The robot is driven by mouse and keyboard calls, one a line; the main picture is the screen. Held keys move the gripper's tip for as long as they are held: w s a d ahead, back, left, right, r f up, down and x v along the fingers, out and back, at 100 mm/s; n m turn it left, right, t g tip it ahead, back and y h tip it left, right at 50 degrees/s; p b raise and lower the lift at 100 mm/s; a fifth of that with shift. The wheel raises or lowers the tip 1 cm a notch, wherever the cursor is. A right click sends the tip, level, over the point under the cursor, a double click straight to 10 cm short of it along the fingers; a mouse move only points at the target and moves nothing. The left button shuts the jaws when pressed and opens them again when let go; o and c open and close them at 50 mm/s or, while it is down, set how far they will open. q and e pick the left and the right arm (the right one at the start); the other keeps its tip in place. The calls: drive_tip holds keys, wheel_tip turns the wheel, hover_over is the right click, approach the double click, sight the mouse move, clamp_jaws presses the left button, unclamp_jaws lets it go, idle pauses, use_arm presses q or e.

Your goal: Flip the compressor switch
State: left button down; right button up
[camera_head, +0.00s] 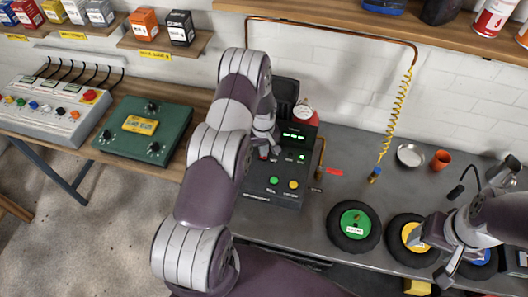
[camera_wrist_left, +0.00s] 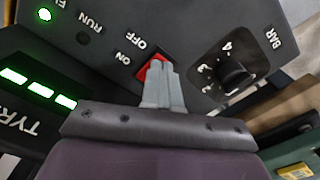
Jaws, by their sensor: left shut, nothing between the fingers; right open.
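The compressor (camera_head: 262,187) is a dark console on the grey bench, with a lit green display (camera_head: 295,136) and green and yellow buttons. In the left wrist view its red switch (camera_wrist_left: 143,72) sits beside the ON and OFF labels, largely covered by my fingers. A lamp (camera_wrist_left: 45,14) near RUN glows green. My left gripper (camera_head: 264,147) is shut and empty, its fingertips (camera_wrist_left: 157,66) over or against the switch; I cannot tell whether they touch. My right gripper (camera_head: 432,258) is open over the tyres at the right.
Tyres with green (camera_head: 355,224) and yellow (camera_head: 414,238) hubs lie right of the compressor. A coiled yellow hose (camera_head: 395,115) hangs above the bench, near a metal dish (camera_head: 410,155) and an orange cup (camera_head: 441,160). A green case (camera_head: 145,130) is at the left.

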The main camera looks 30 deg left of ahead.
use_arm(q)
drive_tip(key=shift+f+b, duration=0.3)
drive_tip(key=shift+f, duration=0.1)
wheel_tip(320, 180, up, 7)
drive_tip(key=p, duration=0.4)
idle(0.7)
drive_tip(key=s+d+r+m+b, duration=0.4)
drive_tip(key=s+d+r, duration=0.2)
drive_tip(key=s, duration=0.4)
drive_tip(key=s+d+r+m+t+b, duration=0.1)
drive_tip(key=s+d+r+m+b, duration=0.3)
drive_tip(key=s, duration=0.5)
drive_tip(key=shift+s+d+r+m+b, duration=0.4)
drive_tip(key=shift+d+r+b, duration=0.35)
drive_tip(key=shift+d+r, duration=0.5)
